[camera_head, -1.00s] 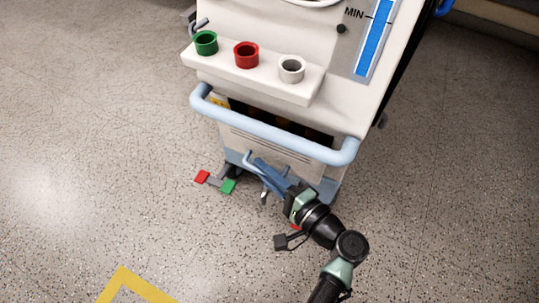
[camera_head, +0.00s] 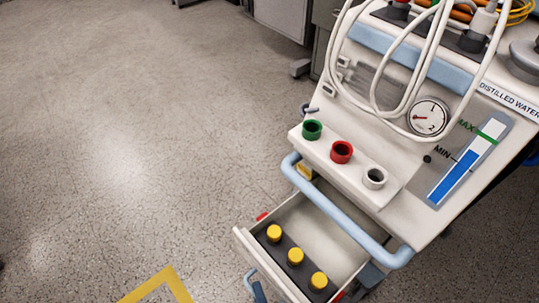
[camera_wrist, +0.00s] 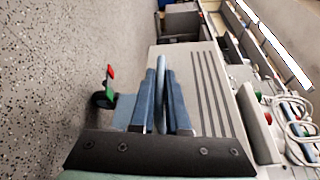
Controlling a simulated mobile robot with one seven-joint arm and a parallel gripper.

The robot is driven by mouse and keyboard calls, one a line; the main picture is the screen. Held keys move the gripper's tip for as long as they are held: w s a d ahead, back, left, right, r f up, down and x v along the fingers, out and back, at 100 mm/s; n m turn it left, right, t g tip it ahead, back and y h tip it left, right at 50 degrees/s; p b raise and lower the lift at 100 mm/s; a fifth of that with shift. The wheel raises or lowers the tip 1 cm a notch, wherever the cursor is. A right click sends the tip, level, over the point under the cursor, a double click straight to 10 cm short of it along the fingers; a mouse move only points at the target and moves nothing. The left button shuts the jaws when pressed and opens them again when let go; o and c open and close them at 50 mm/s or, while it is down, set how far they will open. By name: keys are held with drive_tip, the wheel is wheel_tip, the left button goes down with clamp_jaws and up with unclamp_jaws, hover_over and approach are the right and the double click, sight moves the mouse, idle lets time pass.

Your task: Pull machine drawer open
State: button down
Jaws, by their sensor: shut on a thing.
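The machine (camera_head: 400,190) is a white cart with a light blue rail. Its drawer (camera_head: 242,238) is pulled out below the rail and stands open, with several yellow-capped bottles (camera_head: 295,257) in a dark holder inside. My gripper (camera_wrist: 161,74) is shut on the light blue drawer handle (camera_wrist: 161,63), which runs between its two blue fingers in the wrist view. In the head view only a small blue part shows at the bottom edge, below the drawer front. Most of my gripper and the arm are out of that view.
The light blue rail (camera_head: 340,213) crosses above the open drawer. A ledge with green, red and white cups (camera_head: 342,151) sits above it. White hoses (camera_head: 410,70) hang at the machine's top. The speckled floor (camera_head: 120,150) at left is clear, with a yellow marking (camera_head: 170,280).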

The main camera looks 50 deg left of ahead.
drive_tip(key=shift+s, duration=0.1)
idle(0.3)
drive_tip(key=c, duration=0.9)
unclamp_jaws()
drive_tip(key=p+v, duration=0.3)
drive_tip(key=v, duration=1)
drive_tip(key=shift+p, duration=0.3)
